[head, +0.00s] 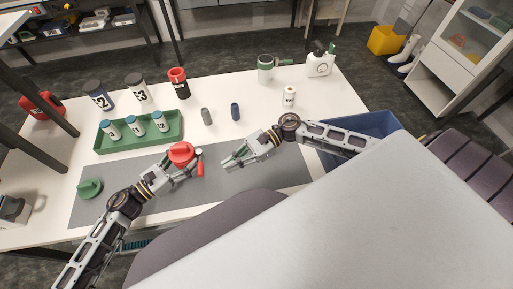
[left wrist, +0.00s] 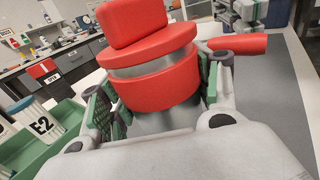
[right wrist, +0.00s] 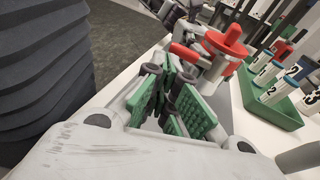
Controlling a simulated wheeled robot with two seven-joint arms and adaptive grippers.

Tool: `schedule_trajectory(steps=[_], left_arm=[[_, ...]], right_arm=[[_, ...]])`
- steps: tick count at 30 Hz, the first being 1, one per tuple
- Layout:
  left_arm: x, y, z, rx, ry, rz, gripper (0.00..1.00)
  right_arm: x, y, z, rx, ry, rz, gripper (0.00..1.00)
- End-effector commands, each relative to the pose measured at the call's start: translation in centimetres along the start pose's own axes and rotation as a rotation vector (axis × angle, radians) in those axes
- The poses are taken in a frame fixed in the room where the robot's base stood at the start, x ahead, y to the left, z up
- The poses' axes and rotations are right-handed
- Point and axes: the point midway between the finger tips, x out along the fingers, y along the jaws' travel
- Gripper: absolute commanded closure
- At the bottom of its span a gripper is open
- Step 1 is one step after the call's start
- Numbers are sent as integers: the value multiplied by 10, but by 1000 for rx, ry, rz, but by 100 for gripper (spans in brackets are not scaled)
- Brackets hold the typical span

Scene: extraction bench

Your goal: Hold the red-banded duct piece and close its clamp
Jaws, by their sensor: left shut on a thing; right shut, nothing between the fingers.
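The red-banded duct piece (head: 181,153) is upright over the grey mat, with a red top and grey metal between its red bands. It fills the left wrist view (left wrist: 153,75). My left gripper (head: 177,166) is shut on it, its green-padded fingers on either side. The clamp's red lever (head: 200,168) sticks out sideways from the band, also in the left wrist view (left wrist: 238,44). My right gripper (head: 236,161) is shut and empty, to the right of the lever and apart from it. In the right wrist view the lever (right wrist: 186,53) lies just beyond my fingertips (right wrist: 170,82).
A green lidded piece (head: 89,188) sits on the grey mat (head: 255,178) at the left. Behind is a green tray (head: 167,139) with several labelled jars. Two small cylinders, grey (head: 206,116) and blue (head: 235,111), stand behind the mat. A blue bin (head: 385,123) is at the right.

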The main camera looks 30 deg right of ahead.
Motion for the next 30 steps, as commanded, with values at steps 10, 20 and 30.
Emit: schedule_trajectory(steps=[10,20,30], left_arm=[[0,0,0,0,0,0,72],[0,0,0,0,0,0,72],[0,0,0,0,0,0,72]], right_arm=[[-31,12,0,0,1,1,100],[-56,21,0,1,2,1,100],[-74,27,1,0,0,0,100]])
